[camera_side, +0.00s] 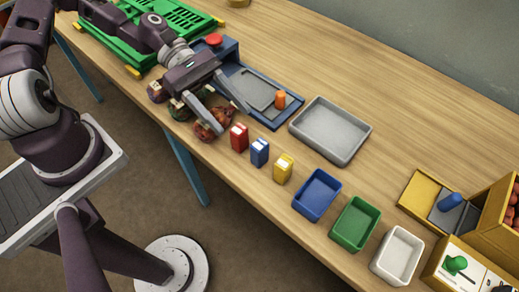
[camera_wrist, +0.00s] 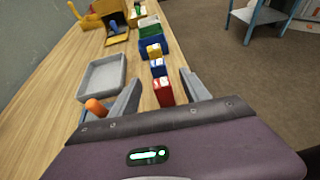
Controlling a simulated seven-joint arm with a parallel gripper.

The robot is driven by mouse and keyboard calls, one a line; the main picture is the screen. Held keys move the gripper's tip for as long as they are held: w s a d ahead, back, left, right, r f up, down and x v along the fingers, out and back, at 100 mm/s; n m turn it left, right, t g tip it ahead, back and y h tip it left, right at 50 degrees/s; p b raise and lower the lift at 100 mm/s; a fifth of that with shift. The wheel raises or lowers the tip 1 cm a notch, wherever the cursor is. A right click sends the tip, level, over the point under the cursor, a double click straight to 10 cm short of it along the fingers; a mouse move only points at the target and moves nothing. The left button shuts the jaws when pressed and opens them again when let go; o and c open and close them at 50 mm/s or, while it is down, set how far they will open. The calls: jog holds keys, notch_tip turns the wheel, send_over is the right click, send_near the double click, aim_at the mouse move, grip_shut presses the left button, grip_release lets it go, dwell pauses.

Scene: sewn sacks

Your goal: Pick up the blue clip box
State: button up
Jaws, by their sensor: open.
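The blue clip box (camera_side: 260,153) stands upright on the wooden table, in a row between the red clip box (camera_side: 239,138) and the yellow clip box (camera_side: 283,169). It also shows in the wrist view (camera_wrist: 158,68), beyond the red box (camera_wrist: 164,93) and in front of the yellow one (camera_wrist: 154,51). My gripper (camera_side: 232,119) is open and empty, with its fingers spread. It is up and to the left of the red box in the side view. In the wrist view the blue box appears between the fingertips (camera_wrist: 160,77), farther away, with no finger touching it.
Small blue (camera_side: 317,195), green (camera_side: 355,223) and white (camera_side: 397,256) bins continue the row along the front edge. A grey tray (camera_side: 331,130) lies behind. An orange cylinder (camera_side: 280,99) stands on a blue fixture. Brown-red sacks (camera_side: 210,128) lie beside my gripper.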

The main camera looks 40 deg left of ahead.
aim_at(258, 143)
jog(key=x, duration=0.6)
jog(key=shift+w+d+r, duration=0.15)
jog(key=shift+d, duration=0.35)
grip_shut()
